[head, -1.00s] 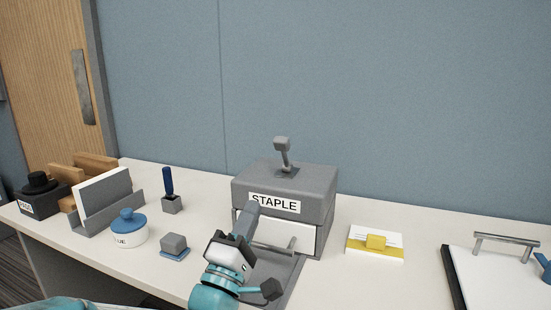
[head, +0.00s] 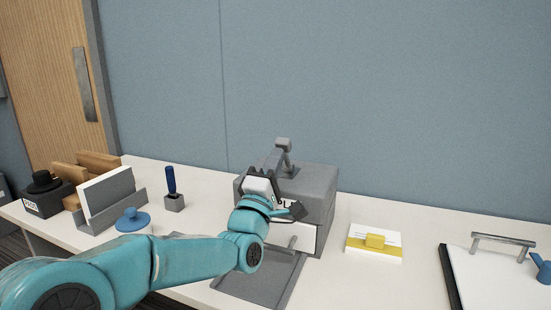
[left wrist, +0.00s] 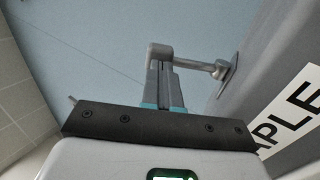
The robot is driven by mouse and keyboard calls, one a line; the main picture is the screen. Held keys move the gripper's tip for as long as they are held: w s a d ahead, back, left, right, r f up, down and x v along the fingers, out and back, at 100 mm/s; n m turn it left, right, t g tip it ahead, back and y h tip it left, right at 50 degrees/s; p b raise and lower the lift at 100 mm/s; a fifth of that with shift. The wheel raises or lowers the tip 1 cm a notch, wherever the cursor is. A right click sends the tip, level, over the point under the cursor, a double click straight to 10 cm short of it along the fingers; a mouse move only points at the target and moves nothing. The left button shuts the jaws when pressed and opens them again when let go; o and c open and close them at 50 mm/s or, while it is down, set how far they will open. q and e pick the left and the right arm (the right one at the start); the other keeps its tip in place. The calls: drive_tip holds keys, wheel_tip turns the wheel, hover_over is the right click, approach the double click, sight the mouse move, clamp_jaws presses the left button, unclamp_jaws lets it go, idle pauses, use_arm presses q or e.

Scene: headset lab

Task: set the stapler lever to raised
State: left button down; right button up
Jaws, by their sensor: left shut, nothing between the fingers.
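The stapler (head: 312,187) is a grey box on the table, its STAPLE label partly hidden by my left arm. Its grey lever (head: 286,158) stands up from the top, ending in a block-like knob (head: 283,144). My left gripper (head: 277,157) is shut and empty, its fingertips close beside the lever, at or just below the knob. In the left wrist view the shut fingers (left wrist: 164,72) point at the knob (left wrist: 160,50), and the lever's rod (left wrist: 200,66) runs right to its mount. I cannot tell whether they touch. My right gripper is not in view.
A yellow-and-white card block (head: 360,250) lies to the right, and a tray with a metal handle (head: 503,239) further right. A blue-handled tool (head: 171,182) and a file holder (head: 112,213) stand left.

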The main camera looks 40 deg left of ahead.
sight(281, 139)
use_arm(q)
drive_tip(key=shift+w+r, duration=0.1)
idle(0.3)
